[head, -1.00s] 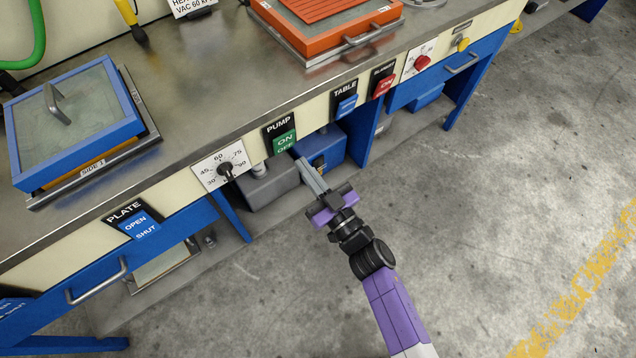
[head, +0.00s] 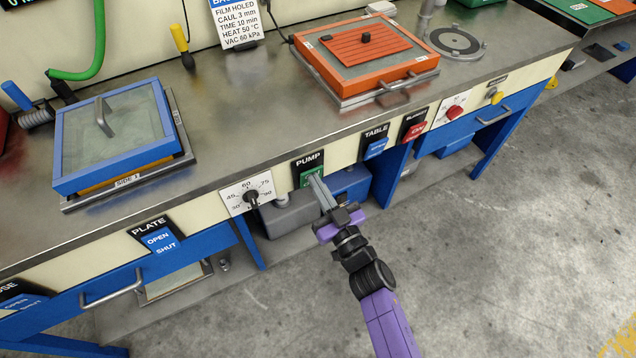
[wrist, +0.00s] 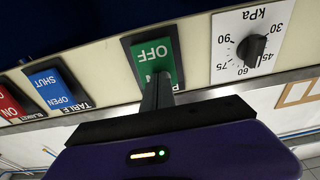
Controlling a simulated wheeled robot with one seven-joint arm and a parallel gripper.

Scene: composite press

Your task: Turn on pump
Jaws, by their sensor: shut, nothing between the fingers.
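The PUMP switch is a green rocker (head: 307,176) in a black plate on the cream front panel. In the wrist view the rocker (wrist: 152,56) appears upside down with OFF readable, and its ON part is mostly hidden behind the fingers. My gripper (head: 316,182) is shut and empty, its fingertips at the rocker. In the wrist view the closed fingers (wrist: 158,90) overlap the ON half. I cannot tell whether they touch it or which way the rocker is tilted.
A kPa dial (head: 252,196) is left of the switch. The blue TABLE switch (head: 376,148) and red BLANKET switch (head: 415,131) are to its right. A blue PLATE switch (head: 161,241) is farther left. The steel bench edge (head: 270,150) runs above the panel.

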